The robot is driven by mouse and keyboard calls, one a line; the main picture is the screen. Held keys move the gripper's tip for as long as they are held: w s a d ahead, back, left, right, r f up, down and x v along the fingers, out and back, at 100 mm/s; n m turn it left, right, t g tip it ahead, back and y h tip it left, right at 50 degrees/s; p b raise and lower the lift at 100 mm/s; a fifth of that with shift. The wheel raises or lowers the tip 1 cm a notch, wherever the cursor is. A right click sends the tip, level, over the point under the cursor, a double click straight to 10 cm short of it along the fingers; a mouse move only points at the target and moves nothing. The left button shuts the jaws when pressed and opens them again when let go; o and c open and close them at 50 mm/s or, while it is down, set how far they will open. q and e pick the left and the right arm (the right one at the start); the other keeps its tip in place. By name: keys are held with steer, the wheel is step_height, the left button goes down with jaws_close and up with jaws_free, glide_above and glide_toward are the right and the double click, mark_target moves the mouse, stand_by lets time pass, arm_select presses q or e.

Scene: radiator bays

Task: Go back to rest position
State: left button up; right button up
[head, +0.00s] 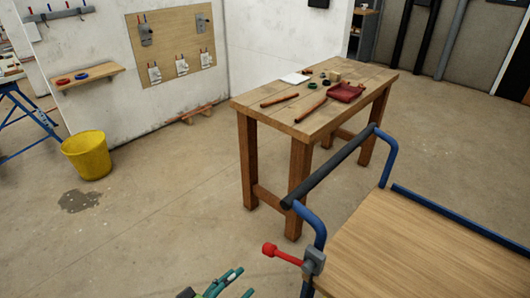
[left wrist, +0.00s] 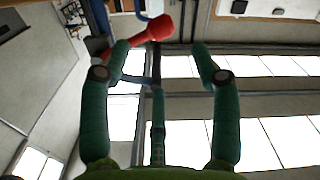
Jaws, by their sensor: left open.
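The red knob (left wrist: 158,27) also shows beyond the fingertips in the left wrist view. My right gripper is not in view.
The cart (head: 430,250) with a wooden deck and dark handlebar (head: 330,165) fills the lower right. A yellow bucket (head: 87,155) stands left. The floor between is clear.

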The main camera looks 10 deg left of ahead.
arm_select(q)
steer(key=s+a+f+g+y, duration=0.2)
steer(key=s+a+f+y, duration=0.15)
steer(key=f, duration=0.65)
steer(key=s+a+f+g+y, duration=0.2)
steer(key=a+f, duration=0.2)
steer(key=f, duration=0.5)
steer(key=s+a+f+g+y, duration=0.2)
steer(key=s+a+f+y, duration=0.15)
steer(key=f, duration=0.65)
steer(key=s+f+g, duration=0.3)
steer(key=s+f, duration=0.3)
steer(key=s, duration=0.6)
steer(key=s+f+g+y, duration=0.1)
steer(key=s+f+g, duration=0.3)
steer(key=s, duration=0.8)
step_height(320, 180, down, 3)
steer(key=shift+r+g+y, duration=0.1)
steer(key=shift+g+y, duration=0.2)
steer(key=shift+w+d, duration=0.1)
steer(key=c, duration=0.4)
steer(key=shift+m, duration=0.3)
steer(key=shift+c, duration=0.4)
